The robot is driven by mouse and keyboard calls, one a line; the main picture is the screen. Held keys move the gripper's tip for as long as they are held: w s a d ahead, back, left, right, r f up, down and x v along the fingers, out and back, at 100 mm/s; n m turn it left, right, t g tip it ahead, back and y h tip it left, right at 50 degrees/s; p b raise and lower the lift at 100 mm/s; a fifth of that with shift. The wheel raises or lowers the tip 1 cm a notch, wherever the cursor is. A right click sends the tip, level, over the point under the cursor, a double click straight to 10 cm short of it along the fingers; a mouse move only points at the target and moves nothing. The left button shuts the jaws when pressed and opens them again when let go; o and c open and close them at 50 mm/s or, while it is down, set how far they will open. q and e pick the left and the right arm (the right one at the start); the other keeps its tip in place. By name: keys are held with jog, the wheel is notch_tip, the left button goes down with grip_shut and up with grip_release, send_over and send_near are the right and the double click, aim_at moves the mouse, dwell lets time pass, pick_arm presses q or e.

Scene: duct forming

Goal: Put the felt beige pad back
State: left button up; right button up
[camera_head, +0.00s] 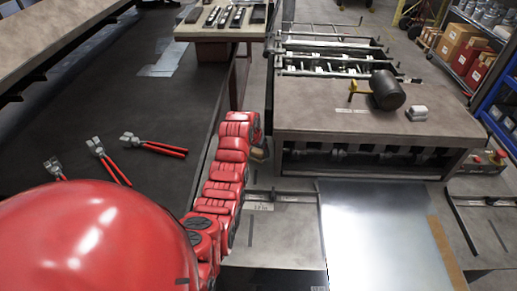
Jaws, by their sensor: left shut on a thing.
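My left arm reaches up the middle of the camera_head view. Its gripper (260,148) is at the far end, mostly hidden by the wrist, and is shut. A small beige piece, which looks like the felt beige pad (259,155), shows at the gripper, beside the left edge of the machine table. Most of the pad is hidden, and its exact shape cannot be told. My right gripper is not in view.
The machine table (375,125) holds a black mallet (387,90) and a small whitish block (418,112). A sheet of metal (365,235) lies in front. Red-handled pliers (153,145) lie on the dark bench at left. Several tools lie on a stand (225,32) behind.

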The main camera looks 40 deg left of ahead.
pick_arm(q)
jog(key=shift+f, duration=0.4)
jog(key=o, duration=1.1)
jog(key=shift+r, duration=0.2)
jog(key=shift+s+r+b, duration=0.25)
jog(key=shift+r+b, duration=0.1)
jog(key=shift+b, duration=0.05)
jog(key=p+v, duration=0.1)
jog(key=v, duration=1)
jog(key=shift+r+p, duration=0.1)
jog(key=shift+p, duration=0.3)
